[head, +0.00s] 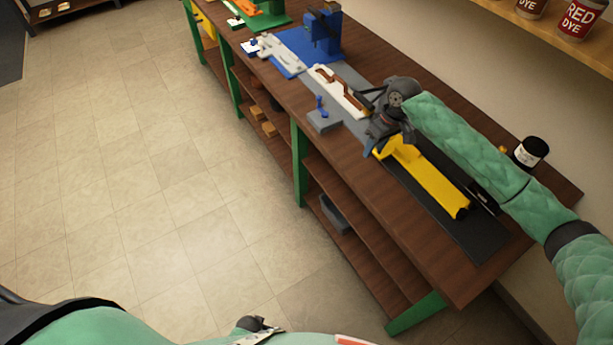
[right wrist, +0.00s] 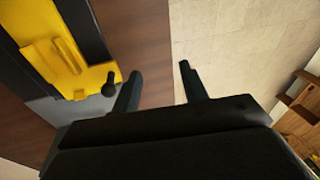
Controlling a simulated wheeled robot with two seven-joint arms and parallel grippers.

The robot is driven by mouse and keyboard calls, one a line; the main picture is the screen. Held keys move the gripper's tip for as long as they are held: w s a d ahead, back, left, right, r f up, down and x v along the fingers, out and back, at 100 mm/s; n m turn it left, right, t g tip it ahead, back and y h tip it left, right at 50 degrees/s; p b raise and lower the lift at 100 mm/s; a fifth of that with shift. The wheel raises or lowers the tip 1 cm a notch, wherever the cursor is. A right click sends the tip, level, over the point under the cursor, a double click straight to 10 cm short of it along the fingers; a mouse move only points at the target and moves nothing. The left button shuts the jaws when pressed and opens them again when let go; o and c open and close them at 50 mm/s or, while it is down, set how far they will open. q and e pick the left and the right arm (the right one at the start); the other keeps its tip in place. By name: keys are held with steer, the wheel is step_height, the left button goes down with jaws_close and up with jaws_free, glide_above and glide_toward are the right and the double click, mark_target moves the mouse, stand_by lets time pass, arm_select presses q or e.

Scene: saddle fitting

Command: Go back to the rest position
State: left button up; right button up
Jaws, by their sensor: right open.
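My right gripper (head: 372,97) is over the workbench, at the end of my green padded arm that reaches in from the right. In the right wrist view its two dark fingers (right wrist: 160,76) stand apart with nothing between them. The yellow tool (head: 430,180) lies on a black mat just in front of the gripper; in the right wrist view it shows at the upper left (right wrist: 62,55), beside the fingers. A white piece with brown parts (head: 338,90) lies left of the gripper. My left gripper cannot be made out.
The brown workbench (head: 365,225) has green legs and lower shelves. A grey block with a blue handle (head: 323,118), a blue press (head: 322,30) and a black jar (head: 531,152) stand on it. A dye shelf (head: 550,28) hangs above. The tiled floor (head: 130,150) is clear.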

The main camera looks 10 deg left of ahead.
steer(key=s+a+f+t+y, duration=0.1)
steer(key=s+a+f, duration=0.25)
steer(key=s, duration=0.45)
steer(key=s+a+f+t+y, duration=0.1)
steer(key=s+a+f, duration=0.25)
steer(key=s, duration=0.45)
steer(key=s+d+m+t+h, duration=0.1)
steer(key=s+d+m+h, duration=0.15)
steer(key=s+d, duration=0.7)
steer(key=s+d+m+t+h, duration=0.15)
steer(key=s+d+m, duration=0.35)
steer(key=s, duration=0.7)
step_height(320, 180, down, 32)
steer(key=w+g+b, duration=0.1)
steer(key=w+b, duration=0.1)
steer(key=b, duration=0.5)
steer(key=s+f+b, duration=0.2)
steer(key=s+f, duration=0.2)
steer(key=f, duration=1)
steer(key=s+a+f+n+b, duration=0.1)
steer(key=s+f+b, duration=0.2)
steer(key=f, duration=1.1)
steer(key=shift+s+g, duration=0.45)
steer(key=shift+s, duration=0.25)
